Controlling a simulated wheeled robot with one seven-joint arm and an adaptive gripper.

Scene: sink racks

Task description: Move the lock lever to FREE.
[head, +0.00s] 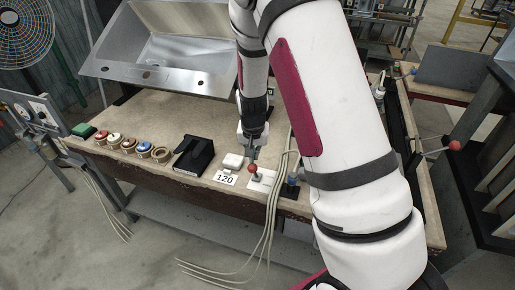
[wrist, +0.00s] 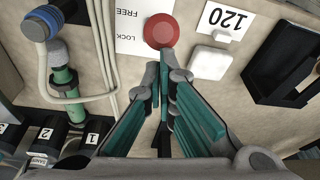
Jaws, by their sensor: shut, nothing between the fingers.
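The lock lever shows as a red ball knob (wrist: 161,31) over a white plate (wrist: 128,42) printed FREE and LOCK, upside down in the wrist view. The knob appears beside the word LOCK there, with FREE farther up the picture. In the head view the red knob (head: 253,168) stands above the white plate (head: 262,181) near the bench's front edge. My gripper (wrist: 167,62) is shut and empty, its fingertips right at the near side of the knob; I cannot tell whether they touch. In the head view my gripper (head: 252,149) is just above the knob. The lever's shaft is mostly hidden.
A white block (wrist: 210,62) and a 120 card (wrist: 226,20) lie beside the plate. A black holder (head: 193,157) stands farther left. A metal sink (head: 170,55) is behind.

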